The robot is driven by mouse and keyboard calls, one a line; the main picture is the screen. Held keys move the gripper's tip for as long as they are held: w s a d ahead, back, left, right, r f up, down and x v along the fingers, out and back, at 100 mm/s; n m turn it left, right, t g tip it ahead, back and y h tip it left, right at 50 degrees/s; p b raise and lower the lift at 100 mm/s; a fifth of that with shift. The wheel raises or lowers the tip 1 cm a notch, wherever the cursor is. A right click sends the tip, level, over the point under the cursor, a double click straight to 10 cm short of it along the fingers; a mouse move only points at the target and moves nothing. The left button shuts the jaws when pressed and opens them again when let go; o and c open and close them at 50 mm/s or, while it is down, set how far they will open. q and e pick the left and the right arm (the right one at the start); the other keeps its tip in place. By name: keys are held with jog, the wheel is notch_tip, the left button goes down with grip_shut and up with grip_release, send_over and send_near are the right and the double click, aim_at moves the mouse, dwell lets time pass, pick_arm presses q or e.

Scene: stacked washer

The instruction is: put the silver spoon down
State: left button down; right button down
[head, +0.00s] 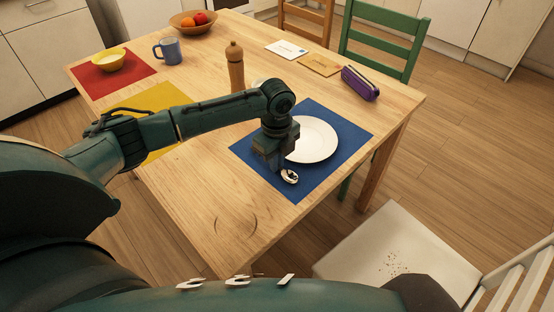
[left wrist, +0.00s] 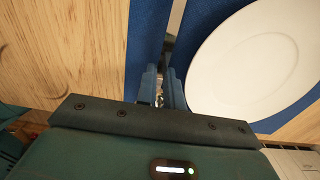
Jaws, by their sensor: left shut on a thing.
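My left gripper (head: 272,167) points down over the blue placemat (head: 325,190), just left of the white plate (head: 312,140). It is shut on the silver spoon (head: 290,176). A shiny rounded end of the spoon shows beside the fingertips, over the mat's near part. In the left wrist view the two fingers (left wrist: 162,90) are close together over the blue mat (left wrist: 147,40), with a small bright bit of the spoon (left wrist: 160,99) between them. The plate (left wrist: 245,65) is right beside them. Most of the spoon is hidden, and I cannot tell whether it touches the mat.
A purple pencil case (head: 360,83) lies beyond the plate. A wooden pepper mill (head: 235,68) stands behind my left arm. The yellow mat (head: 150,97) lies partly under the arm. The table's near part (head: 210,210) is bare. A white chair (head: 400,250) stands at the right.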

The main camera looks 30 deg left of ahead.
pick_arm(q)
jog(key=c, duration=2)
grip_release()
jog(key=shift+f, duration=0.15)
jog(key=o, duration=0.5)
notch_tip(320, 180, up, 12)
jog(key=shift+r+p, duration=0.2)
jog(key=shift+p, duration=0.35)
